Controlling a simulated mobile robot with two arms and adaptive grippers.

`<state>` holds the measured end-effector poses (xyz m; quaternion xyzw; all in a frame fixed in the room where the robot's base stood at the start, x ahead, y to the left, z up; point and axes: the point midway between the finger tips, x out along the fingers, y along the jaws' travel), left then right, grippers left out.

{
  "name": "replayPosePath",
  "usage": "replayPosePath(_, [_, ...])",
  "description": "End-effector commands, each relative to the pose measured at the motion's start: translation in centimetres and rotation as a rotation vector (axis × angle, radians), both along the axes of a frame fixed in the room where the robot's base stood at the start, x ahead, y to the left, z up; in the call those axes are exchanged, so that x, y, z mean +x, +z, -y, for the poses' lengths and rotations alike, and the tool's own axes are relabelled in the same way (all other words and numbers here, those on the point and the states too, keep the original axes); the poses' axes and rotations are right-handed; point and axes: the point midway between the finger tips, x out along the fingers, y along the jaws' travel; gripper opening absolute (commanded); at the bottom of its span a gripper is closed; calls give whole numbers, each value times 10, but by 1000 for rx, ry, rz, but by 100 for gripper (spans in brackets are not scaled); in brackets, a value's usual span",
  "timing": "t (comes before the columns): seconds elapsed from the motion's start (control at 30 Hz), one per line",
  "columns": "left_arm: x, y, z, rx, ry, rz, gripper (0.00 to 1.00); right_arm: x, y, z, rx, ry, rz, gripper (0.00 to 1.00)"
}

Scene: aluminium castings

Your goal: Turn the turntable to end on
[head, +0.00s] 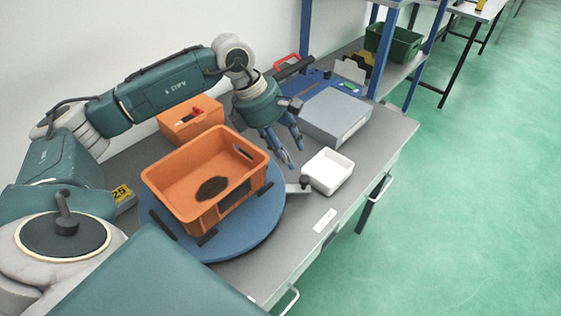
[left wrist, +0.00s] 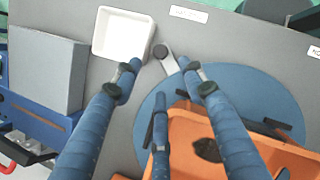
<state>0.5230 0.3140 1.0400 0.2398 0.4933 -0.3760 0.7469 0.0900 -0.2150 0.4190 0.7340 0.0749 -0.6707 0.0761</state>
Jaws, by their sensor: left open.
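The blue round turntable (head: 268,213) sits on the grey bench, and its edge shows in the left wrist view (left wrist: 245,83). An orange crate (head: 185,168) stands on it between dark brackets, its long side running from lower left to upper right. A dark, irregular piece (head: 212,188) shows inside the crate. A small grey lever with a dark knob (head: 299,185) is at the turntable's right rim. My left gripper (head: 288,155) is open and empty, fingers pointing down above the far right rim; in the left wrist view its fingers (left wrist: 160,75) spread near the lever.
A white tray (head: 328,171) stands just right of the lever. A grey box (head: 337,116) and a blue board (head: 290,90) are behind it. The bench's front right strip is mostly clear.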

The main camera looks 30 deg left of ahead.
Motion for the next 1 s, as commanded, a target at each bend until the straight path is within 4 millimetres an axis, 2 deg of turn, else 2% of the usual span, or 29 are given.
replayPosePath(0.1, [0,-2,-2,10,-1,-3,42,2,2,-17,19,0,4,0])
replayPosePath(0.17, [1,-6,0,10,-1,-5,42,2,4,-17,20,0,5,0])
replayPosePath(0.27, [4,-18,5,9,-2,-7,42,2,9,-1,2,2,4,0])
replayPosePath(0.4, [9,-43,14,6,-1,-8,42,1,18,30,-35,-1,-1,0])
replayPosePath(0.5, [14,-60,20,6,0,-7,42,0,24,40,-47,-1,-2,0])
replayPosePath(0.57, [17,-70,23,7,-1,-6,42,0,27,38,-45,-2,-3,0])
replayPosePath(0.8, [23,-95,31,7,-1,-2,42,1,32,5,-6,-2,-1,0])
replayPosePath(1.0, [25,-99,32,8,0,-1,42,1,33,6,-7,2,1,0])
